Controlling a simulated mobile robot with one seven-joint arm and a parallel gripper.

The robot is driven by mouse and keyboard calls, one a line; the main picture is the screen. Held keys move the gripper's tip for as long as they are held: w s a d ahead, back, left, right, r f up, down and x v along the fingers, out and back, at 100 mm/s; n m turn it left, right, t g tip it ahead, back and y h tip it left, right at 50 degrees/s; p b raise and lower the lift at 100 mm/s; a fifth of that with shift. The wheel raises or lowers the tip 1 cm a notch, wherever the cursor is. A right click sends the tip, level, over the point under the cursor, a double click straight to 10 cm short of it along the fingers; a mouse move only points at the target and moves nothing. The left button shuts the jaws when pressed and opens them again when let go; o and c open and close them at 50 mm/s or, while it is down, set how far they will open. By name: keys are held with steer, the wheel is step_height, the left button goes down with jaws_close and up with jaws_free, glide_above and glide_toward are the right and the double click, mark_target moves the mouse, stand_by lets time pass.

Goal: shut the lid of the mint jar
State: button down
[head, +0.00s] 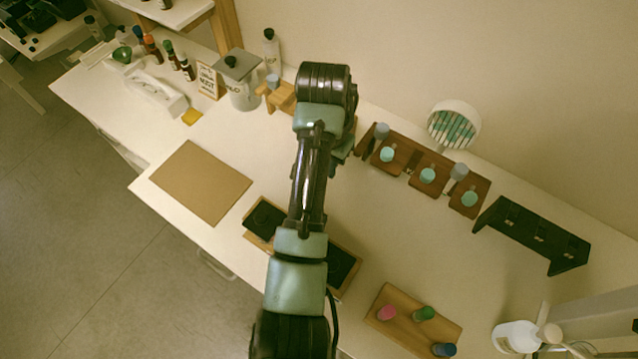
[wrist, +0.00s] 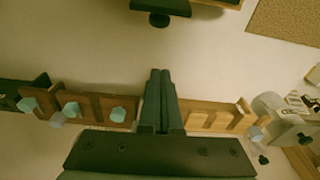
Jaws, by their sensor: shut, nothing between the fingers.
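My gripper (wrist: 161,75) is shut and empty, apart from the jar, over the row of wooden holders. In the head view my arm mostly hides the gripper.
Wooden holders with teal-capped bottles (head: 428,175) stand right of my arm, near a white cup of sticks (head: 454,125). A black rack (head: 530,235) is farther right. A light wooden stand (head: 281,97) is beside the jar. A brown board (head: 194,182) lies front left.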

steer(key=f+p, duration=0.1)
steer(key=s+a+f+p, duration=0.1)
steer(key=f, duration=0.1)
steer(key=s+a+f+p, duration=0.1)
steer(key=f, duration=0.1)
steer(key=shift+s+p, duration=0.25)
steer(key=shift+p, duration=0.05)
steer(key=shift+b, duration=0.35)
